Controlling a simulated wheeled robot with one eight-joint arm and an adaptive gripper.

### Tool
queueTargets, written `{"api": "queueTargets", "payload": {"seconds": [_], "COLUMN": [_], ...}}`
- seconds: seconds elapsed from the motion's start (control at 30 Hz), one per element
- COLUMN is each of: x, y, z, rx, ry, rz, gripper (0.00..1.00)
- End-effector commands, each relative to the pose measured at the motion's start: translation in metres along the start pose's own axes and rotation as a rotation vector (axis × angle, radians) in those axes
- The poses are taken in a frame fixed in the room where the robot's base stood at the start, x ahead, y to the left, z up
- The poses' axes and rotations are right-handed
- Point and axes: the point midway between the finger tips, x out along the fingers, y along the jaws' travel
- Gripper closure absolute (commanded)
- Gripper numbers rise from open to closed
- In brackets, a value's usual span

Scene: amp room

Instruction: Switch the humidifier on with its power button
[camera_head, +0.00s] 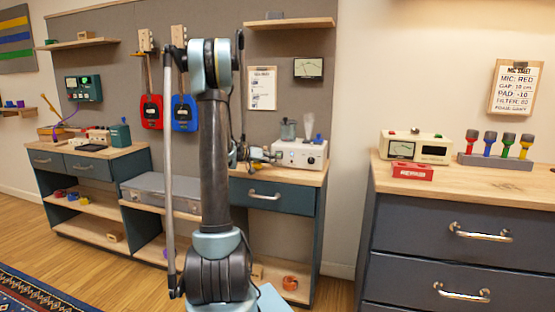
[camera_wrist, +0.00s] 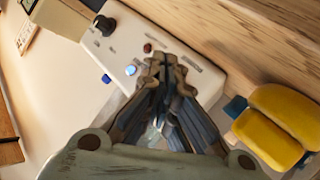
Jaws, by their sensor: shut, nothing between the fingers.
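The white box (camera_head: 302,150) on the back counter, with a pale cone-shaped piece above it, appears to be the humidifier. In the wrist view its white panel (camera_wrist: 185,62) carries a black knob (camera_wrist: 104,25), a small red button (camera_wrist: 147,48) and a pale blue, bright button (camera_wrist: 131,70). The labels are too small to read, so I cannot tell which one is power. My gripper (camera_wrist: 168,68) is shut and empty. Its tips are in front of the panel, just right of the two buttons in the wrist view; contact cannot be made out. The head view shows my gripper (camera_head: 274,157) at the box's front left.
A drawer (camera_head: 270,197) is under the counter. A grey case (camera_head: 165,188) stands lower left. The right cabinet (camera_head: 460,215) carries a cream meter box (camera_head: 415,146) and a red box (camera_head: 412,172).

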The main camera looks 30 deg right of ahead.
Motion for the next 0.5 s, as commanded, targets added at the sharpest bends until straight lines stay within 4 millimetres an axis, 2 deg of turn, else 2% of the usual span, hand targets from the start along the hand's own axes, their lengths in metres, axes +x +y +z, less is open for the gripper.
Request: {"api": "queueTargets", "payload": {"seconds": [0.5], "x": [-0.026], "y": [0.018], "z": [0.018], "rx": [-0.001], "ry": [0.001], "rz": [-0.001], "gripper": [1.0]}}
